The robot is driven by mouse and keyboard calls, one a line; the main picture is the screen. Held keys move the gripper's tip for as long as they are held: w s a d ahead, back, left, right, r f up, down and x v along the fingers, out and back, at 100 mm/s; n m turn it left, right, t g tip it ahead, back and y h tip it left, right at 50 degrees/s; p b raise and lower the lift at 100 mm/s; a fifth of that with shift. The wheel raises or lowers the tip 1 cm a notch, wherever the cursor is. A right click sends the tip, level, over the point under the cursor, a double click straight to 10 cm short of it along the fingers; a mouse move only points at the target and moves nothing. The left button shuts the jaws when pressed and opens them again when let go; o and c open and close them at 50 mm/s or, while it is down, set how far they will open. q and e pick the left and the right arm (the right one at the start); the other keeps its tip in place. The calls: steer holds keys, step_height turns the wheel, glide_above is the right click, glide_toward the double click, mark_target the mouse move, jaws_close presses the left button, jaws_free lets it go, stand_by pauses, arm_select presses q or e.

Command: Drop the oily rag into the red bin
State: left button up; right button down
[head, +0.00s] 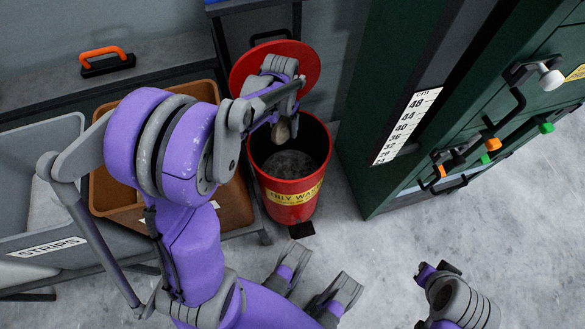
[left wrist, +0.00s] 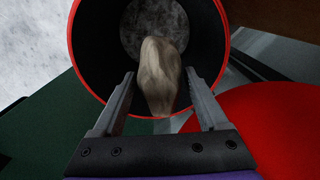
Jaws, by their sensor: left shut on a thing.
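The oily rag (head: 281,131) is a small, crumpled beige-brown lump. My left gripper (head: 287,112) is shut on it and holds it over the mouth of the red bin (head: 292,203). In the left wrist view the rag (left wrist: 158,78) sits between the two fingers, with the bin's red rim (left wrist: 73,50) around and beyond it. The bin is round and dark inside, with a grey bottom and a yellow label partly reading "OILY WA". Its round red lid (head: 308,62) stands open behind. Parts of my right arm show at the lower right, but its jaws are unclear.
A grey tub (head: 60,130) marked "STRIPS" and a brown tub (head: 115,225) stand left of the bin. A dark green cabinet (head: 365,165) with a number scale and coloured knobs stands close on the right. The concrete floor in front is clear.

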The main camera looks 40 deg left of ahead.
arm_select(q)
steer(key=shift+s+d+f+b, duration=0.1)
steer(key=shift+f+b, duration=0.3)
steer(key=shift+f, duration=0.3)
step_height(320, 180, down, 4)
steer(key=b, duration=0.3)
steer(key=shift+f, duration=0.25)
steer(key=o, duration=1.3)
step_height(320, 180, up, 11)
steer(key=p, duration=0.3)
